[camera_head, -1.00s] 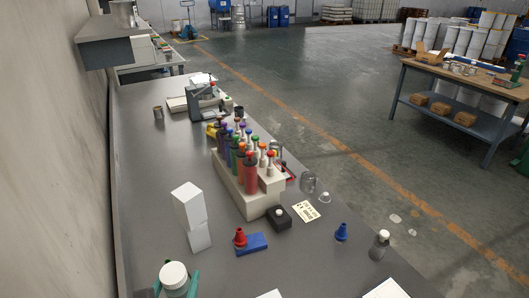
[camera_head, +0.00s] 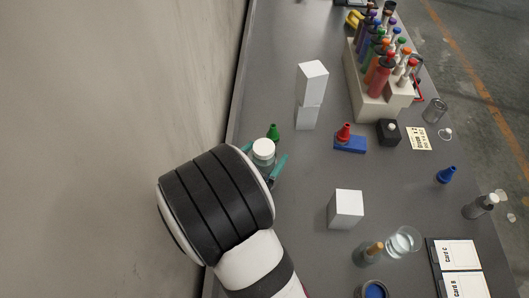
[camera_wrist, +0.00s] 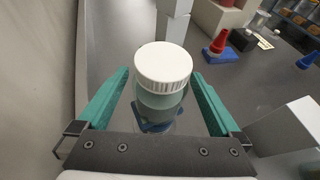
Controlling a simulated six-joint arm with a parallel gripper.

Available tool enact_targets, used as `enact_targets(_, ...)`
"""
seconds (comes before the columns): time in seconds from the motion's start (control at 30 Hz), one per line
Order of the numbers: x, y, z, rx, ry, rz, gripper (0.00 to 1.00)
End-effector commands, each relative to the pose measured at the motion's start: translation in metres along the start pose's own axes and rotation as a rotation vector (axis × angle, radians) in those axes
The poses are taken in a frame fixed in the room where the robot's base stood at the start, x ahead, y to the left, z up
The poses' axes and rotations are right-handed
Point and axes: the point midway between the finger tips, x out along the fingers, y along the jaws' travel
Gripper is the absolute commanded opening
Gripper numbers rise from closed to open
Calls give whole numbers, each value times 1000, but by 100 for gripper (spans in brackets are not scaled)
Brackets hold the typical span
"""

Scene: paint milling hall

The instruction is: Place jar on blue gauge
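A jar with a white ribbed lid (camera_head: 263,149) and a clear, greenish body stands upright near the wall. In the wrist view, the jar (camera_wrist: 163,69) is between the teal fingers of my gripper (camera_wrist: 162,100). The fingers are apart, and gaps show beside the jar, so my gripper (camera_head: 264,158) looks open around it. A dark blue shape (camera_wrist: 155,126) shows at the jar's foot; I cannot tell whether it is the blue gauge beneath it or part of the jar. Other blue things are a flat block (camera_head: 350,145) with a red cone and a blue cone (camera_head: 446,175).
A green cone (camera_head: 274,132) stands just behind the jar. Stacked white boxes (camera_head: 311,82) and a white cube (camera_head: 345,208) stand to the right. A bottle rack (camera_head: 363,97), black box (camera_head: 388,132), glass beaker (camera_head: 403,242) and card board (camera_head: 431,262) are farther right.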

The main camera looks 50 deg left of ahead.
Motion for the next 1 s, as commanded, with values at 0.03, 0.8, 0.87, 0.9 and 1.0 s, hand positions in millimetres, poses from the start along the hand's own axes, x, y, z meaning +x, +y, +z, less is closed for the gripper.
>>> enact_targets(0.03,0,0,0,0,0,0,100)
enact_targets(0.8,-57,0,64,2,-1,0,100)
enact_targets(0.87,-58,0,67,1,-1,1,100)
enact_targets(0.9,-58,0,68,1,-1,1,100)
enact_targets(1.0,-58,0,68,0,0,0,100)
